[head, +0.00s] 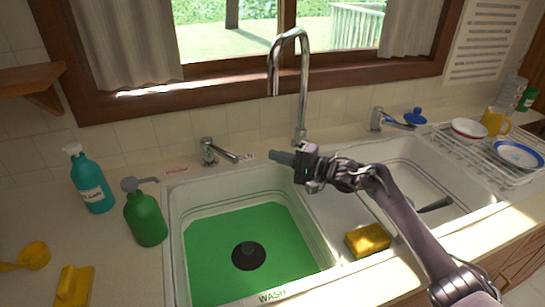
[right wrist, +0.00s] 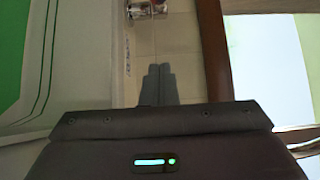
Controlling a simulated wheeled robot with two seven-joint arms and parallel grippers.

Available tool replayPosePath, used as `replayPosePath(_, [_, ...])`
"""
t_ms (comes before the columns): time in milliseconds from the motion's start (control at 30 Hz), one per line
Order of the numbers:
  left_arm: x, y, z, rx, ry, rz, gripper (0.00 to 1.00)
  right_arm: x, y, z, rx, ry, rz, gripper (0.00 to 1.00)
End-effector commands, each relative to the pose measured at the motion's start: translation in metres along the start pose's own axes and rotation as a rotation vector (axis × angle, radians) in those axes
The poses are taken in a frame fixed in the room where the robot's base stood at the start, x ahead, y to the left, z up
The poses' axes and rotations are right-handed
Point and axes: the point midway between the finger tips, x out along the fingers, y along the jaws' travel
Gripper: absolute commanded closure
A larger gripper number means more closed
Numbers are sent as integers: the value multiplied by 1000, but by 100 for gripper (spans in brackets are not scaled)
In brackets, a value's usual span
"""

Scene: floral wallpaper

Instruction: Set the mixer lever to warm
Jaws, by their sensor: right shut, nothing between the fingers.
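The chrome mixer lever (head: 222,152) stands on the ledge behind the left basin. Its handle points right, towards a small label (head: 247,156) with bluish lettering; a label with red lettering (head: 177,170) lies on its left. A chrome piece that looks like the mixer (right wrist: 147,8) shows at the top edge of the right wrist view. My right gripper (head: 274,156) is shut and empty, to the right of the lever's tip and apart from it, fingers pointing left towards it. Its closed fingers (right wrist: 160,70) also show in the wrist view. My left gripper is not in view.
The tall chrome spout (head: 303,90) rises just behind my right gripper. The left basin (head: 180,245) holds green liquid and a dark stopper. Teal and green bottles stand left of it. A yellow sponge (head: 367,240) lies by the right basin. A second tap (head: 376,118) stands behind.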

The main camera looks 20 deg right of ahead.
Motion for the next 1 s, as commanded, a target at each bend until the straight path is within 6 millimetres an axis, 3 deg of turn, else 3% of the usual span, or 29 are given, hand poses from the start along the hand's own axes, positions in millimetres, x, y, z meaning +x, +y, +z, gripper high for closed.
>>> replayPosePath(133, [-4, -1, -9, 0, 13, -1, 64, 32, -3, 0, 0, -2, -3, 100])
replayPosePath(400, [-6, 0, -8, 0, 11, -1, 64, 79, -2, 0, -1, -1, -2, 100])
replayPosePath(700, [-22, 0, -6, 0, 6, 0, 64, 85, -2, 34, -1, 0, 0, 100])
replayPosePath(1000, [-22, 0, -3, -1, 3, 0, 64, 86, 0, 39, -1, 0, -1, 100])
